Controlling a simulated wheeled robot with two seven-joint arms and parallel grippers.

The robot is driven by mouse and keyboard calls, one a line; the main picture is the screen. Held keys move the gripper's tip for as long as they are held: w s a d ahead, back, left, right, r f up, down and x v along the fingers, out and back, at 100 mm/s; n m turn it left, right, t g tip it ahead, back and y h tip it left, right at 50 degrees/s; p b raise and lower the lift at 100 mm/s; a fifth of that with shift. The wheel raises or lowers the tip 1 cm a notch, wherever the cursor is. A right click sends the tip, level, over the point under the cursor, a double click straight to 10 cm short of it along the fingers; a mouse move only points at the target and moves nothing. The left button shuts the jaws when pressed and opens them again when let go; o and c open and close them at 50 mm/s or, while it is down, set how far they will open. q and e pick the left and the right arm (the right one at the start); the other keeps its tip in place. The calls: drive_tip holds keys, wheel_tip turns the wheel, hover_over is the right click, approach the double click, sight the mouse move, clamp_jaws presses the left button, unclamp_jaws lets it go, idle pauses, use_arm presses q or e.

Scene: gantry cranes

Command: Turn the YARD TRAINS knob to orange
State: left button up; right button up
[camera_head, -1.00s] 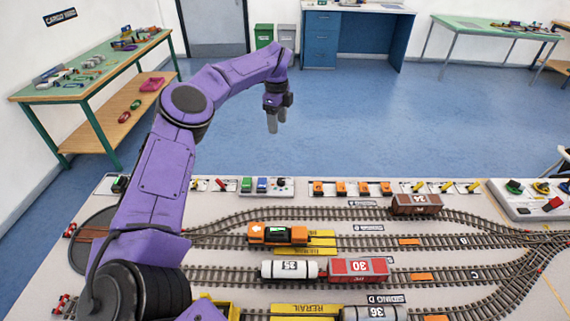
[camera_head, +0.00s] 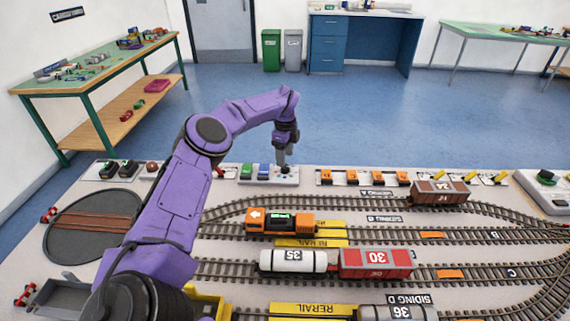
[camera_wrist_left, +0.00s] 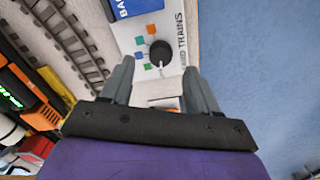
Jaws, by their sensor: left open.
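The YARD TRAINS knob (camera_wrist_left: 160,53) is a round black knob on a white panel (camera_wrist_left: 131,32), which stands at the far edge of the layout table in the head view (camera_head: 262,181). Small coloured squares, one of them orange (camera_wrist_left: 150,30), sit around one side of the knob. A pale mark shows at the knob's lower side in the wrist view; I cannot tell surely where it points. My left gripper (camera_head: 283,161) is over the panel, pointing down, and hides the knob in the head view. In the wrist view its open fingers (camera_wrist_left: 160,78) straddle the knob's line, with nothing between them. My right gripper is not in view.
Orange blocks (camera_head: 351,177) stand to the right. Tracks with an orange locomotive (camera_head: 280,221) and several wagons lie nearer. The floor beyond the table is clear.

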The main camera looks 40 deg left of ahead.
sight(285, 168)
use_arm(q)
wheel_tip(285, 168, down, 4)
drive_tip(key=shift+f, duration=0.2)
drive_tip(key=c, duration=1)
drive_tip(key=shift+f+m+b, duration=0.2)
drive_tip(key=shift+m+b, duration=0.6)
drive_tip(key=shift+b, duration=0.05)
drive_tip(key=shift+c, duration=0.2)
drive_tip(key=m+b, duration=0.2)
drive_tip(key=shift+m, duration=0.3)
drive_tip(key=m+b, duration=0.1)
drive_tip(key=m, duration=0.1)
drive_tip(key=shift+r+m, duration=0.1)
drive_tip(key=shift+m, duration=0.2)
drive_tip(key=m, duration=0.2)
drive_tip(key=shift+r+m+b, duration=0.1)
drive_tip(key=shift+m+b, duration=0.3)
drive_tip(key=m, duration=1)
drive_tip(key=shift+r+m, duration=0.1)
drive_tip(key=shift+m, duration=0.3)
drive_tip(key=m+p, duration=0.1)
drive_tip(key=m, duration=0.4)
drive_tip(key=shift+m, duration=0.3)
drive_tip(key=m+p, duration=0.1)
drive_tip(key=m, duration=0.4)
drive_tip(key=shift+m, duration=0.6)
